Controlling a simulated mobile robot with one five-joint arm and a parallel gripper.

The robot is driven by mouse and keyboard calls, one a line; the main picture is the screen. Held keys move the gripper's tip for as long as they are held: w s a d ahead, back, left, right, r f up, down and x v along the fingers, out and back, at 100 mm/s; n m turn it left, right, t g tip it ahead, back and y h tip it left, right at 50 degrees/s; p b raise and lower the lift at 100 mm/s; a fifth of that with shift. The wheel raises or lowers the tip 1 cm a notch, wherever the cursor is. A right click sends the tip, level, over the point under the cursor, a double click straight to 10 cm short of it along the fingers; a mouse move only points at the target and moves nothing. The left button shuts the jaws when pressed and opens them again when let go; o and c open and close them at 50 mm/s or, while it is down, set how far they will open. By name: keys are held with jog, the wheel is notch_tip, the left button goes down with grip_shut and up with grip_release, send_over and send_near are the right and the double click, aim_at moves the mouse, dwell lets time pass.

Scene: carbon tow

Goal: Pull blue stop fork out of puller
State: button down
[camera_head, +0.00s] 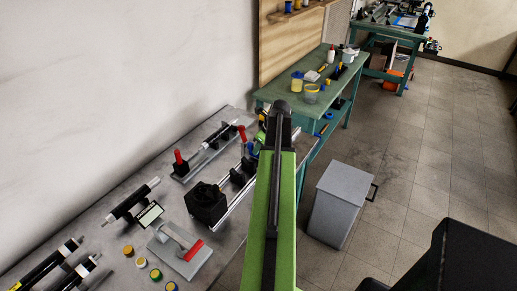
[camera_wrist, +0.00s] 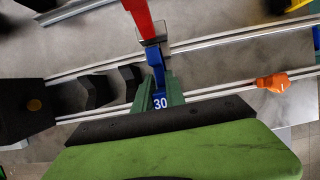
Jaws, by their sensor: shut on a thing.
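The blue stop fork (camera_wrist: 156,58) stands in the middle of the wrist view, with a tag marked 30 near my gripper. The two dark green fingers of my gripper (camera_wrist: 160,92) are shut on it from both sides. The fork's far end meets a grey block with a red handle (camera_wrist: 139,15) on the puller; how deep it sits is hidden. The puller's silver rails (camera_wrist: 225,42) run across the wrist view, with black blocks (camera_wrist: 97,91) to the left. In the head view a bit of blue (camera_head: 250,148) shows beside the puller, left of my green arm.
An orange knob (camera_wrist: 273,83) sits by the rail, right of my gripper. A grey bin (camera_head: 340,202) stands on the floor to the right.

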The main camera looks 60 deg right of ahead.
jog(key=shift+r+p, duration=2.05)
jog(key=shift+r, duration=0.15)
jog(key=shift+r+p, duration=1.45)
jog(key=shift+r, duration=0.15)
jog(key=shift+r+p, duration=1.4)
jog(key=shift+p, duration=0.15)
notch_tip(320, 180, up, 3)
jog(key=p, duration=0.3)
